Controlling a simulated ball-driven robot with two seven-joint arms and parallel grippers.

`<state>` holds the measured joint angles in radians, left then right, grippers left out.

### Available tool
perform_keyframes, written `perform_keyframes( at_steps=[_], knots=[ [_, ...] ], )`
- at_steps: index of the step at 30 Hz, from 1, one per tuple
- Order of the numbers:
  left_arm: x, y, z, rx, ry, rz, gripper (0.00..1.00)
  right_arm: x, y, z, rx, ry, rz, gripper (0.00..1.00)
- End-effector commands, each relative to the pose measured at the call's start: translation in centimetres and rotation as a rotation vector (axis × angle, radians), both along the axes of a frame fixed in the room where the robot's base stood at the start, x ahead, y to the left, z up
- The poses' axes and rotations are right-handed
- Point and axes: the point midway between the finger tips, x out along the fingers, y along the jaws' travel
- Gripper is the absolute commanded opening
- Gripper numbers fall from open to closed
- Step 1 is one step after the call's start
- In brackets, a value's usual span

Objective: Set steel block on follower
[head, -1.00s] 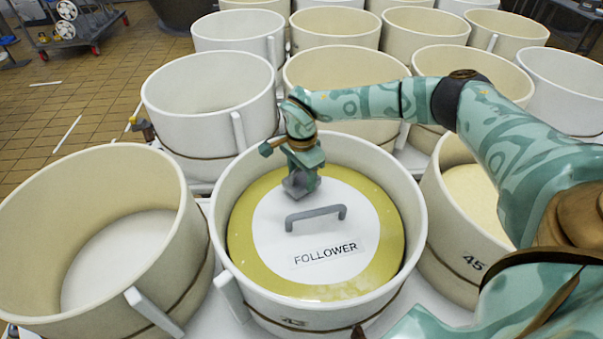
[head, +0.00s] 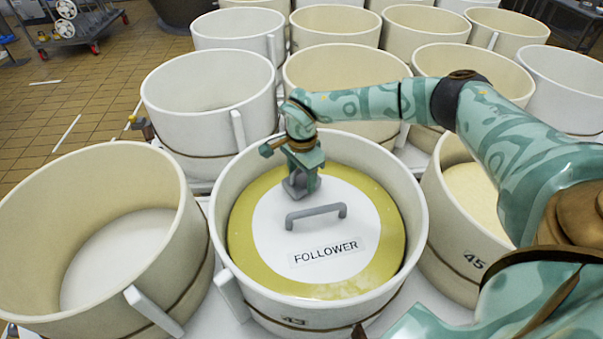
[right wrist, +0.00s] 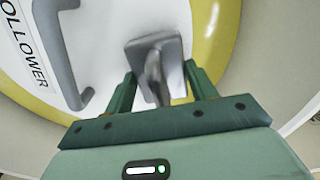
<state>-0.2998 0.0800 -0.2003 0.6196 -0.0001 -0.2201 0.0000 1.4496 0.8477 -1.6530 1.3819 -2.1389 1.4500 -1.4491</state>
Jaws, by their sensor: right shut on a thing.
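The follower (head: 370,215) is a round disc with a yellow rim, a white middle, a grey handle and a "FOLLOWER" label. It lies inside the vat marked 43 (head: 318,313). My right gripper (head: 303,180) is over the far-left part of the disc, pointing down. It is shut on the grey steel block (head: 293,190). In the right wrist view the block (right wrist: 166,40) shows a flat base with an upright grip between the fingers (right wrist: 157,82). The block is at or just above the disc; I cannot tell whether it touches. My left gripper is not in view.
The disc's grey handle (head: 316,215) stands up close to the block. The vat's wall rises around the disc. An empty vat (head: 95,190) is at the left, vat 45 (head: 450,260) at the right, and several more stand behind.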

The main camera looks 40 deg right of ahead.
Motion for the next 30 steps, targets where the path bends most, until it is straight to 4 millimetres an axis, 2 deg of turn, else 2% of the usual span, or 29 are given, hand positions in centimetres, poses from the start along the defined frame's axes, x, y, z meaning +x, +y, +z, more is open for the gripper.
perform_keyframes(
  at_steps=[26,27,30],
  knots=[
    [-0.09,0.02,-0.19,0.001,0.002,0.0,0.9,0.14,0.03,-0.59,0.001,-0.004,0.0,0.0],
    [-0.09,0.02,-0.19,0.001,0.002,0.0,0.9,0.13,0.03,-0.59,0.001,-0.004,0.0,0.59],
    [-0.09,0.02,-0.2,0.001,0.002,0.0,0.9,0.12,0.03,-0.61,0.001,-0.004,0.0,0.81]
  ],
)
